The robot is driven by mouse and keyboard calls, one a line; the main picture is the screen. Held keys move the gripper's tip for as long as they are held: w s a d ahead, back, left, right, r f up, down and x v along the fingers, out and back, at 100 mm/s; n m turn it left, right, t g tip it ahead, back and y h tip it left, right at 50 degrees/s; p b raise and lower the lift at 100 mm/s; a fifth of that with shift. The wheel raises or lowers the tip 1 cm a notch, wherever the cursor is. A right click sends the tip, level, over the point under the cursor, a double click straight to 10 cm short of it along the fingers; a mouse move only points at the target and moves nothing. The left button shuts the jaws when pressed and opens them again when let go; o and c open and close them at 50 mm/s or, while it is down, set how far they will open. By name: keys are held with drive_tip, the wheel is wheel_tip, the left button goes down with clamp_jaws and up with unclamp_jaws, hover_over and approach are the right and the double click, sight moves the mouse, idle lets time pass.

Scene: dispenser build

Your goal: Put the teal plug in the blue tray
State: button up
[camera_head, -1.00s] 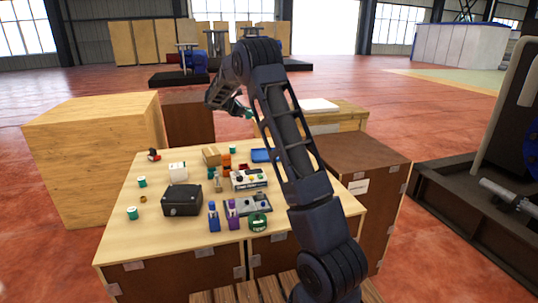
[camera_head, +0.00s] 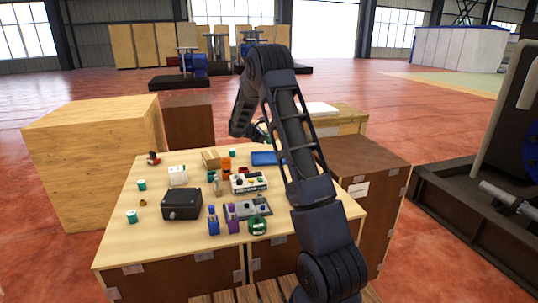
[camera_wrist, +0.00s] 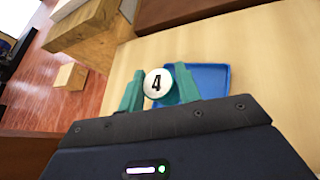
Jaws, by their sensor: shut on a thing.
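My gripper (camera_wrist: 159,88) is shut on the teal plug (camera_wrist: 157,83), whose round white end marked 4 faces the wrist camera between the teal fingers. The blue tray (camera_wrist: 212,78) lies just beyond the plug and to its right in the wrist view, partly covered by the right finger. In the head view the blue tray (camera_head: 264,158) sits at the back right of the table. My gripper (camera_head: 262,130) appears above the tray there, partly hidden behind my arm. The plug itself is hard to make out in the head view.
Other teal pieces with white tops (camera_head: 132,216) stand at the table's left and back. A black box (camera_head: 181,204), blue and purple bottles (camera_head: 232,220) and a green roll (camera_head: 258,226) crowd the front. A large wooden crate (camera_head: 95,160) stands left.

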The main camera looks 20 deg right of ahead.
sight(269, 159)
drive_tip(key=shift+f, duration=4.4)
drive_tip(key=shift+f, duration=0.1)
drive_tip(key=o, duration=1)
